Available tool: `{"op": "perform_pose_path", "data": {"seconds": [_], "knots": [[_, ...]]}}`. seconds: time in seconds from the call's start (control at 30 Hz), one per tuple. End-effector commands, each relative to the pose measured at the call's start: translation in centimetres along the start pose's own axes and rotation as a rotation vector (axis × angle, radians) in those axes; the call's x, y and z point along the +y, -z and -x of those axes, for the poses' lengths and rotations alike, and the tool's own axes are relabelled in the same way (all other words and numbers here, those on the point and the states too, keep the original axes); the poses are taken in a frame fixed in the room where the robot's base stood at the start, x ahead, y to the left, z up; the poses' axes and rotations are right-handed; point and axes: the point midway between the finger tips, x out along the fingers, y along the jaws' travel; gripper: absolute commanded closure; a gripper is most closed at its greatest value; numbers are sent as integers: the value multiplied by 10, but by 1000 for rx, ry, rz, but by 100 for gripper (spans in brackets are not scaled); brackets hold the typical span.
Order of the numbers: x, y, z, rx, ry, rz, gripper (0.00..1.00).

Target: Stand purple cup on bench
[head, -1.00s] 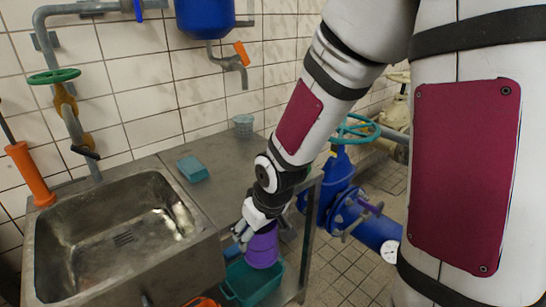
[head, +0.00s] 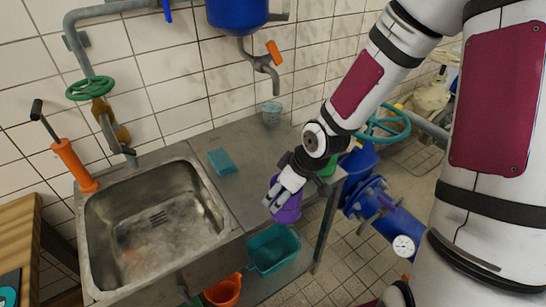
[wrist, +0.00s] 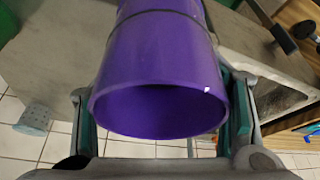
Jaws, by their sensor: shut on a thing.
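The purple cup (head: 287,208) is in my gripper (head: 280,192), which is shut on it. In the head view the cup appears at the front edge of the grey metal bench (head: 240,187), above a teal bin; whether it is over the bench top is unclear. In the wrist view the purple cup (wrist: 155,70) lies between the two fingers of my gripper (wrist: 162,115), its open mouth towards the camera. The far end of the cup is cut off there.
A sink (head: 150,225) adjoins the bench on the left. A teal sponge-like block (head: 221,162) and a pale blue cup (head: 271,112) stand on the bench. A green thing (head: 328,166) is partly hidden behind my wrist. Below are the teal bin (head: 273,250) and an orange bucket (head: 223,292).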

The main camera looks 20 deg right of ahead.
Motion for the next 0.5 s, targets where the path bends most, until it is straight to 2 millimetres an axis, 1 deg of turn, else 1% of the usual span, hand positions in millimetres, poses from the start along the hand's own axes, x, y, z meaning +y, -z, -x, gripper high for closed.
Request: {"op": "perform_pose_path", "data": {"seconds": [0.07,0.17,0.27,0.5], "knots": [[-2,0,3,1,4,9,65],[4,7,0,4,5,13,65],[18,20,-9,5,5,13,65],[57,58,-31,4,6,11,65]]}}
